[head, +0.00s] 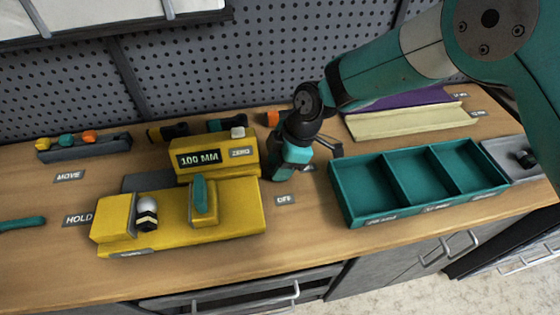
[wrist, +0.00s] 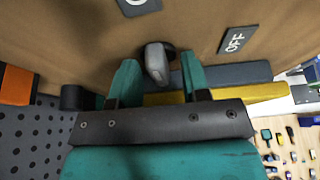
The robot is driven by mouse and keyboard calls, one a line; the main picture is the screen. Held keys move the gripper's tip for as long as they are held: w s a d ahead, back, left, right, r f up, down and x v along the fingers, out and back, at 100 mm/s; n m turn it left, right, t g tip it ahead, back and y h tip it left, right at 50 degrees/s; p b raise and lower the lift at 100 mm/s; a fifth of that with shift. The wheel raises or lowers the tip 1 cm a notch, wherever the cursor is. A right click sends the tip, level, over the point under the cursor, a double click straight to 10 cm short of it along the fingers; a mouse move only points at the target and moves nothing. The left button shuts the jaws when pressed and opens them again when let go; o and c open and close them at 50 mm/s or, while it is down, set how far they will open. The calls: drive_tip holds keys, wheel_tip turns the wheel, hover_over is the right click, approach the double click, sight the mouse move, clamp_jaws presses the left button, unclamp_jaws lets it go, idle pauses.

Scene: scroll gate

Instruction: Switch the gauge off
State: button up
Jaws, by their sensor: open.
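The yellow gauge (head: 217,158) stands on the wooden bench with a "100 MM" display and a "ZERO" label. My gripper (head: 287,168) points down just to the right of it, behind the "OFF" label (head: 285,199). In the wrist view, a grey rounded switch knob (wrist: 156,60) shows between the two teal fingers of my open gripper (wrist: 158,78), with gaps visible. The "OFF" label (wrist: 238,40) lies to its right in that view. Another label (wrist: 138,4) is cut off at the top edge. The knob is hidden in the head view.
A yellow fixture (head: 235,213) with a teal lever stands in front of the gauge. A teal three-compartment tray (head: 350,216) is to the right. Purple and cream strips (head: 405,120) lie behind it. A pegboard (head: 190,60) closes the back.

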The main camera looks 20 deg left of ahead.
clamp_jaws()
drive_tip(key=shift+m+b, duration=0.3)
drive_tip(key=shift+m, duration=0.1)
drive_tip(key=shift+f+m+t+b, duration=0.1)
drive_tip(key=shift+m+t+b, duration=0.45)
drive_tip(key=shift+m, duration=0.45)
drive_tip(key=m+t+b, duration=0.1)
drive_tip(key=m, duration=0.2)
drive_tip(key=shift+s+m+b, duration=0.1)
drive_tip(key=shift+m+b, duration=0.2)
drive_tip(key=shift+b, duration=0.05)
drive_tip(key=m+t, duration=0.1)
drive_tip(key=m, duration=0.1)
drive_tip(key=m+t+b, duration=0.1)
drive_tip(key=m, duration=0.2)
drive_tip(key=shift+t, duration=0.25)
drive_tip(key=shift+r+m, duration=0.2)
drive_tip(key=shift+m, duration=0.2)
